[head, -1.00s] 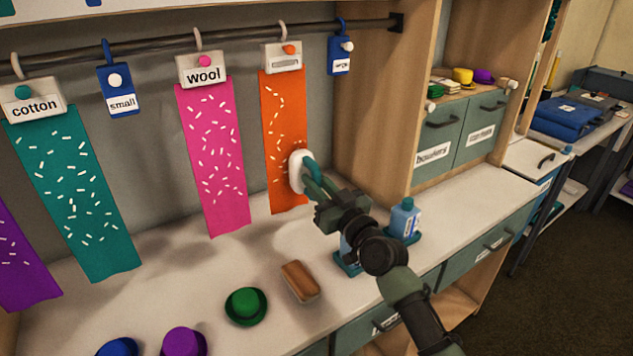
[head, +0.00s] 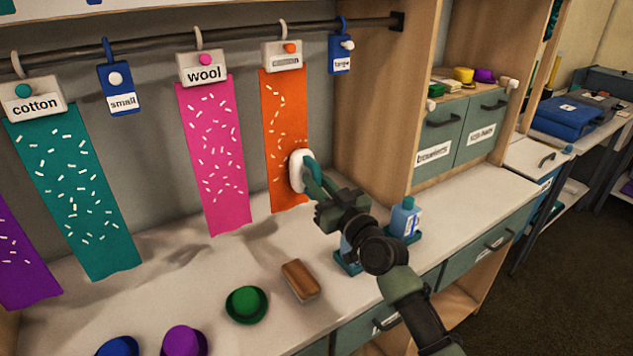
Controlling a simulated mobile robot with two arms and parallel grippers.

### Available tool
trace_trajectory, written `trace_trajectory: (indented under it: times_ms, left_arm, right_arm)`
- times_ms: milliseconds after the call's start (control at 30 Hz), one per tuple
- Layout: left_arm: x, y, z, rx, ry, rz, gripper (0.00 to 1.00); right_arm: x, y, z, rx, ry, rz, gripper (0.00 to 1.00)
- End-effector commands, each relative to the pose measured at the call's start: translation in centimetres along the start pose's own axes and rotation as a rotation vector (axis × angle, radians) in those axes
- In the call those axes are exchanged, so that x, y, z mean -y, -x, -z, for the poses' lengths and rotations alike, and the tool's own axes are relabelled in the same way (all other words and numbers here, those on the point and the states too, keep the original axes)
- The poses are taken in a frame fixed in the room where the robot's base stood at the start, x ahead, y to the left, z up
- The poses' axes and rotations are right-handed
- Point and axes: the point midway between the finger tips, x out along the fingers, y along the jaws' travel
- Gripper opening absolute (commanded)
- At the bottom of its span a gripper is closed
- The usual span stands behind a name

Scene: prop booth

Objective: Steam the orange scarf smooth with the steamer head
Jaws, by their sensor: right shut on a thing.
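The orange scarf (head: 285,120) hangs from a white clip on the rail and has pale flecks on its upper and middle parts. My right gripper (head: 322,196) is shut on the steamer head (head: 299,171), which has a white oval face and a teal handle. The white face is at the scarf's right edge, below its middle, and covers a little of it. I cannot tell whether it touches the cloth. My left gripper is not in view.
A pink scarf (head: 213,150) and a teal scarf (head: 75,190) hang to the left. A brown brush (head: 300,280) and a green hat (head: 246,304) lie on the white counter (head: 200,265). A blue bottle (head: 404,217) stands right of my arm.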

Motion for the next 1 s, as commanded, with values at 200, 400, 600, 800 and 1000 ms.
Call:
trace_trajectory:
  times_ms: [200,400,600,800,1000]
  left_arm:
    - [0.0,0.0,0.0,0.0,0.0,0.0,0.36]
    - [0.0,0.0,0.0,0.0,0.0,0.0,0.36]
    - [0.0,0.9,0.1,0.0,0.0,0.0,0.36]
    - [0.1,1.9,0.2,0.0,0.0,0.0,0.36]
    - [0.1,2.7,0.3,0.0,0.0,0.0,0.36]
  right_arm:
    - [0.0,0.0,0.3,-0.005,0.0,-0.001,0.0]
    - [0.0,0.0,0.3,-0.005,0.0,-0.001,0.0]
    - [-0.1,1.4,0.6,-0.003,0.002,-0.002,0.0]
    - [-0.1,3.8,1.0,-0.004,0.003,-0.002,0.0]
    - [0.0,6.1,1.3,-0.003,0.001,0.0,0.0]
